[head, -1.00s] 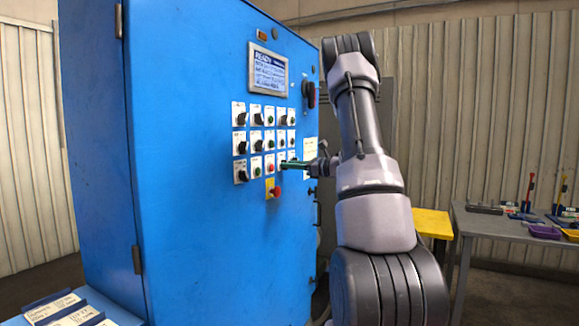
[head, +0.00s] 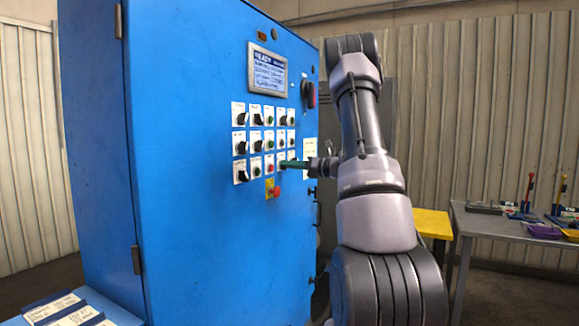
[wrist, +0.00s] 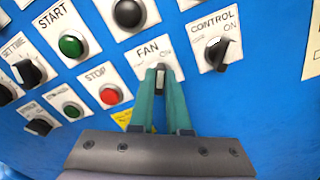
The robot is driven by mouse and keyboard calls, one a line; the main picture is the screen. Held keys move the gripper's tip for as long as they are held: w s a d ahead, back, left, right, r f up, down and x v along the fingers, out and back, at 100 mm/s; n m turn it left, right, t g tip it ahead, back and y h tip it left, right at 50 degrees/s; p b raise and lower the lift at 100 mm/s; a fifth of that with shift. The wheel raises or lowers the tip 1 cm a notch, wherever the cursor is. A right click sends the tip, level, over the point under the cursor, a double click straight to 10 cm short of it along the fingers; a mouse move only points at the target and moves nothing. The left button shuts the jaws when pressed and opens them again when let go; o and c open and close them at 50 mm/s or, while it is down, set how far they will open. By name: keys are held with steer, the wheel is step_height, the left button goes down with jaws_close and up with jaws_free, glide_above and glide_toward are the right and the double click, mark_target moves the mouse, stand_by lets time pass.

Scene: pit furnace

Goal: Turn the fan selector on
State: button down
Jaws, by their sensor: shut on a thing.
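The fan selector (wrist: 160,78) is a dark knob on a white plate marked FAN and ON, on the blue cabinet's panel. In the wrist view my gripper (wrist: 159,75) has its green fingers closed on the knob, one on each side. The fingers hide part of the knob and its plate. In the head view my gripper (head: 287,165) reaches the lower right of the switch rows from the right, and the fan selector is mostly hidden there.
The CONTROL selector (wrist: 217,52) is just right of the fan selector, and the red STOP button (wrist: 110,95) is to its left. A red emergency button (head: 275,191) on a yellow plate sits below. The blue cabinet (head: 210,255) fills the left.

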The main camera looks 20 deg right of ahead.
stand_by(0.4)
steer(key=c, duration=0.9)
jaws_free()
steer(key=shift+s+d, duration=0.1)
steer(key=v, duration=1)
steer(key=shift+s+d, duration=0.2)
steer(key=shift+s, duration=0.05)
